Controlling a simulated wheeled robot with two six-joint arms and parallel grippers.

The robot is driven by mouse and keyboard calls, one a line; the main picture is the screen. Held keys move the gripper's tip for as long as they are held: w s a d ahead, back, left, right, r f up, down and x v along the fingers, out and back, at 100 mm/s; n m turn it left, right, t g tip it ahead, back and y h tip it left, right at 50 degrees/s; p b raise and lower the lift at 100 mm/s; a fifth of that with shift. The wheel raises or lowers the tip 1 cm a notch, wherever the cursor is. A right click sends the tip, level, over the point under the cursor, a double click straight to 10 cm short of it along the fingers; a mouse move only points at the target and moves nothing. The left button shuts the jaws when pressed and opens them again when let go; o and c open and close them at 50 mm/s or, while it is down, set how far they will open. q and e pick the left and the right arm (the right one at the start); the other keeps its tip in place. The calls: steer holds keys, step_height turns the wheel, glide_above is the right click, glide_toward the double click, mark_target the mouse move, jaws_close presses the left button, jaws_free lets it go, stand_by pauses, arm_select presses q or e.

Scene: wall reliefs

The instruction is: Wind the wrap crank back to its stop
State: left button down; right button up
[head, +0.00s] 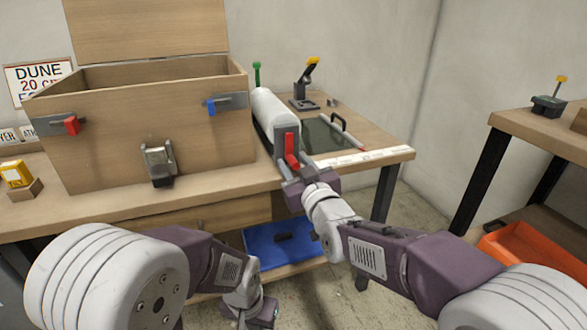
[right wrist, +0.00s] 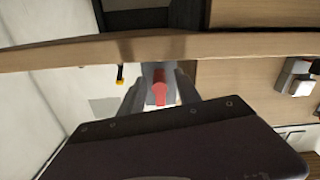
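The wrap crank (head: 291,149) is a red handle on a grey end plate, at the near end of a white roll (head: 275,110) on the table. Its handle points downward. My right gripper (head: 301,177) is just in front of and below the crank. In the right wrist view the red crank (right wrist: 159,92) shows between the two spread fingers of the right gripper (right wrist: 158,98), with gaps on both sides. Whether they touch it is not clear. My left gripper (head: 255,312) hangs low in front of the table; its fingers are hard to make out.
A wooden chest (head: 150,135) with a raised lid, red and blue latches and a grey hasp stands left of the roll. A dark glass panel (head: 325,135) and a yellow-handled clamp (head: 306,85) are to the right. A blue tray (head: 283,243) sits below the tabletop.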

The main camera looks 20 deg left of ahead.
steer(key=shift+w+a, duration=0.2)
steer(key=shift+w, duration=0.1)
jaws_close()
steer(key=shift+s+a+m, duration=0.15)
steer(key=shift+m, duration=0.25)
stand_by(0.4)
